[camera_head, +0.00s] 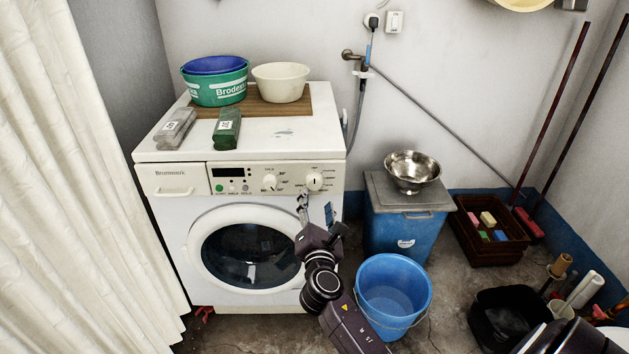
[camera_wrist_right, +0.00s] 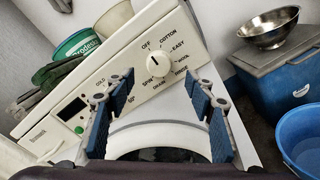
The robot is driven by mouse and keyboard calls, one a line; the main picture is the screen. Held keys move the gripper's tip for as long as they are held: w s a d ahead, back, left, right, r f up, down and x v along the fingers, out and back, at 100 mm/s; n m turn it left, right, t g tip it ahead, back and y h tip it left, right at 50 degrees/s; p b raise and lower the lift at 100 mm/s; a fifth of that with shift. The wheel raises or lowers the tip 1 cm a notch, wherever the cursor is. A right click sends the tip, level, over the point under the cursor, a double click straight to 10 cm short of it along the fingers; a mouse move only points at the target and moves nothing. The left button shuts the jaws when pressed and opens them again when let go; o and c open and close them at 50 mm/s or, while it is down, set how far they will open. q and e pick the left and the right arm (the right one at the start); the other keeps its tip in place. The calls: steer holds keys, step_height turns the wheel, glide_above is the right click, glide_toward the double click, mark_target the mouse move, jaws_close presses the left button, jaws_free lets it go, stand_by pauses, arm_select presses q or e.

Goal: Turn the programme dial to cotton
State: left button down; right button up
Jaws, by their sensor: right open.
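The programme dial (camera_head: 314,181) is a round white knob at the right of the washing machine's front panel. In the right wrist view the dial (camera_wrist_right: 158,64) is ringed by printed labels, including OFF, COTTON, EASY, RINSE and SPIN. COTTON (camera_wrist_right: 168,33) is at the upper right of the dial. I cannot tell for sure which label the dial points to. My right gripper (camera_head: 316,206) is open and empty, just below and in front of the dial. In the right wrist view its blue-padded fingers (camera_wrist_right: 160,86) stand apart on either side below the dial. My left gripper is out of view.
A second knob (camera_head: 269,182) and a display (camera_head: 227,172) sit left of the dial on the white washing machine (camera_head: 169,189). A blue bucket (camera_head: 393,283) and a blue bin (camera_head: 398,235) stand to the right. A white curtain (camera_head: 85,180) hangs at left.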

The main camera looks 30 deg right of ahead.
mark_target(315, 185)
steer(key=x, duration=0.5)
steer(key=shift+w+f+b, duration=0.1)
steer(key=shift+w+b, duration=0.2)
steer(key=shift+x, duration=0.8)
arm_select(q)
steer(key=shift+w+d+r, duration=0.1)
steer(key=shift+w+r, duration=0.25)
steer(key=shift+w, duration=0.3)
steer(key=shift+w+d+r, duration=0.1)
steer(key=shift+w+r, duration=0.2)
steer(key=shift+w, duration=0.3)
arm_select(e)
steer(key=shift+c, duration=0.3)
steer(key=c, duration=1)
steer(key=shift+c, duration=0.5)
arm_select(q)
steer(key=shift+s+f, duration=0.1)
arm_select(e)
steer(key=shift+m, duration=0.3)
